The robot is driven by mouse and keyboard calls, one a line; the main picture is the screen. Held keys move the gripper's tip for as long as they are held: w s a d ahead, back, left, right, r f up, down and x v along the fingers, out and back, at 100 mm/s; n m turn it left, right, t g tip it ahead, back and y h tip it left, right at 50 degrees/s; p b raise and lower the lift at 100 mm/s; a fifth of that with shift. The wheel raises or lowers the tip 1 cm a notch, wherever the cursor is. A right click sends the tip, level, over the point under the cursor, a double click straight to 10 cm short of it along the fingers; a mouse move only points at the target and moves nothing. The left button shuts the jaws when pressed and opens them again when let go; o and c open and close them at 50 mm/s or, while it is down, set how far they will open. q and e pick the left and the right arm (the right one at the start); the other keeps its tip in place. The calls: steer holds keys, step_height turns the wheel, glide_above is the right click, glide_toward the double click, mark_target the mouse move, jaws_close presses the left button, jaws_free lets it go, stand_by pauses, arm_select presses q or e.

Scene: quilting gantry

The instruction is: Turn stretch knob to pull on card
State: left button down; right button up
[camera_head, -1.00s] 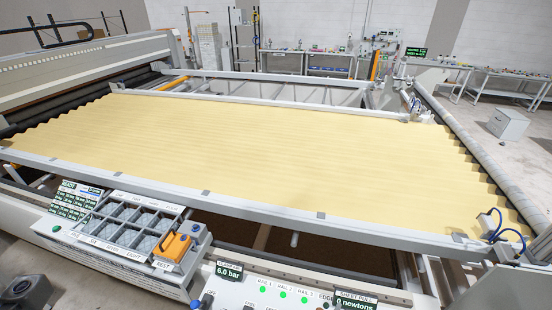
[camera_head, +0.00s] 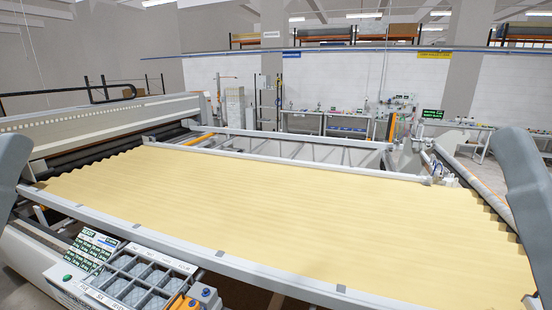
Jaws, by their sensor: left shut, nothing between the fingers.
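The stretch knob is not in view; the control panel with the readouts lies below the picture's lower edge. A small white chart card (camera_head: 92,246) with green cells stands at the lower left, its text too small to read. A pale yellow ribbed sheet (camera_head: 290,200) is spread across the frame. A grey link of my left arm (camera_head: 12,172) shows at the left edge and one of my right arm (camera_head: 522,190) at the right edge. Neither gripper's fingers are in view.
A front rail (camera_head: 215,252) runs along the sheet's near edge. A divided tray (camera_head: 137,262) sits at the lower left, with an orange tool (camera_head: 180,302) cut off beside it. A green screen (camera_head: 432,114) and workbenches stand far back.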

steer(key=shift+w+a+n+y, duration=0.1)
steer(key=shift+w+n+y, duration=0.15)
steer(key=shift+n, duration=0.55)
stand_by(0.9)
